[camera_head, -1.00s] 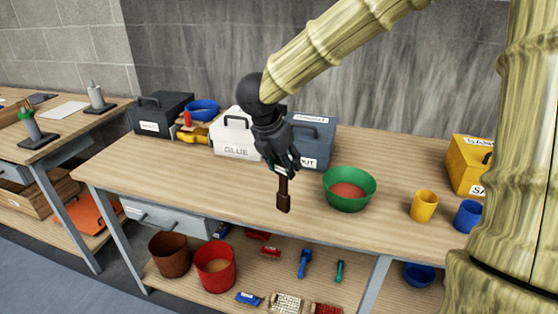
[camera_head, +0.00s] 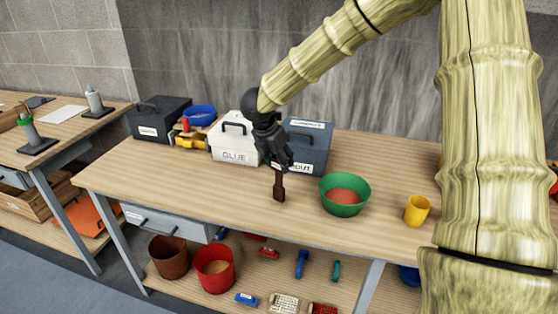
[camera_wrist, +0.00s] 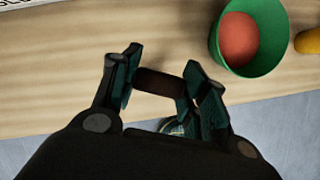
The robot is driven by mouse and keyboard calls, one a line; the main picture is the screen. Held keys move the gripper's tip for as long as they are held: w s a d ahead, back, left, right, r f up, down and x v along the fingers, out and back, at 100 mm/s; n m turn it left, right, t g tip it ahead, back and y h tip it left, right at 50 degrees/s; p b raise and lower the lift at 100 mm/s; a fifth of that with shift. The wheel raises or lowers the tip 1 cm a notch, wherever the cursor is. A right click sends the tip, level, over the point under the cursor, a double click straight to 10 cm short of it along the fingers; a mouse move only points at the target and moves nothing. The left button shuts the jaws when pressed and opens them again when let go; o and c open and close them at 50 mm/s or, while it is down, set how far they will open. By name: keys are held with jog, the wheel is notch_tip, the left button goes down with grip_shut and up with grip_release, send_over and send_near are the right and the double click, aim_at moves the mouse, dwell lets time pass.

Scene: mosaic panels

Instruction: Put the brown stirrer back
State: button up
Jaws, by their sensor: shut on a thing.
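The brown stirrer (camera_head: 279,187) hangs about upright below my gripper (camera_head: 277,165), its wider end down, in front of the grey box on the workbench. My gripper is shut on it. In the wrist view the stirrer (camera_wrist: 160,83) shows as a dark brown piece between the two fingers of my gripper (camera_wrist: 160,84). Whether its lower end touches the bench top is hard to tell.
A green bowl (camera_head: 344,206) with reddish contents stands just right of the stirrer, with a yellow cup (camera_head: 417,210) beyond it. A white glue box (camera_head: 235,141), a grey box (camera_head: 309,151) and a black box (camera_head: 158,119) line the back. Bare bench (camera_head: 180,180) lies to the left.

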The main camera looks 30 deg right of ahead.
jog(key=shift+f, duration=0.55)
jog(key=shift+f, duration=0.2)
jog(key=o, duration=1.1)
jog(key=shift+r, duration=0.15)
jog(key=b+v, duration=0.2)
jog(key=v, duration=1)
